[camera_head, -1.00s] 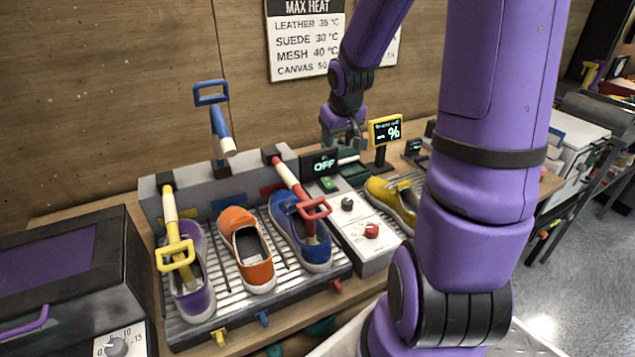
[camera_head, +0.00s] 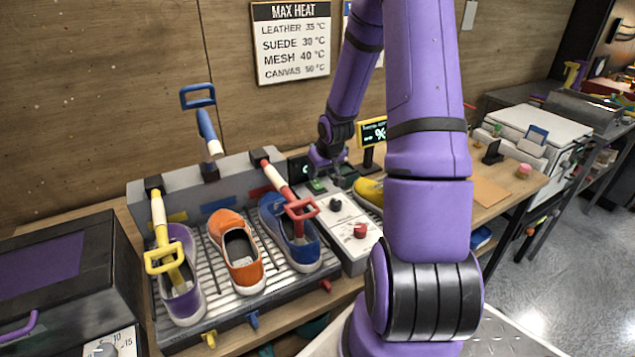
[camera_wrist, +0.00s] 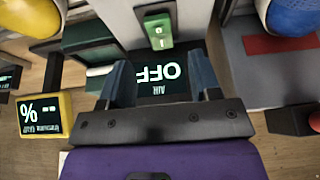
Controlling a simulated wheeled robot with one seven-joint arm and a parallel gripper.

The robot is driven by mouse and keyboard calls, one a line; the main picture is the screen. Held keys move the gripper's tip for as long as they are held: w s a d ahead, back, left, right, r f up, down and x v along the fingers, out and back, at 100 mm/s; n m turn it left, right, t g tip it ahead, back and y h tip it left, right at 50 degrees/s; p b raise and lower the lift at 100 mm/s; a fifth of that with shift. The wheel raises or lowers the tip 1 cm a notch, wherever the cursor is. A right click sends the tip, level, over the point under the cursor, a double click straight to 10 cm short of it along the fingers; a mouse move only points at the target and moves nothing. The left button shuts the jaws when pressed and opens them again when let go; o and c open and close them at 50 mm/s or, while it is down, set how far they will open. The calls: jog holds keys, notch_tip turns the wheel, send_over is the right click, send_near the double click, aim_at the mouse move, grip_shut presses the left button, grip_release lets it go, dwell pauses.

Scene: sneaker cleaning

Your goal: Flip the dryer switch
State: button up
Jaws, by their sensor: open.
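The dryer's control box (camera_head: 352,262) stands at the right end of the shoe rack. Its green switch, marked with 1 and 0, shows in the wrist view (camera_wrist: 158,30) and as a small green patch in the head view (camera_head: 317,186). The black display (camera_wrist: 158,78) reads "AIR OFF". My gripper (camera_wrist: 160,82) is open and empty, its two fingers over the display and apart from the switch. In the head view, my gripper (camera_head: 328,163) hangs above the back of the control box and hides much of the display.
The grey dryer rack (camera_head: 222,312) holds a purple, an orange and a blue shoe. A red-handled tube (camera_head: 280,184) reaches into the blue shoe. A yellow shoe (camera_head: 369,190) and a yellow-framed % display (camera_head: 372,132) stand close by. Two knobs (camera_head: 360,230) sit forward of the switch.

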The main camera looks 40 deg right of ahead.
aim_at(317, 185)
jog(key=shift+x, duration=3.05)
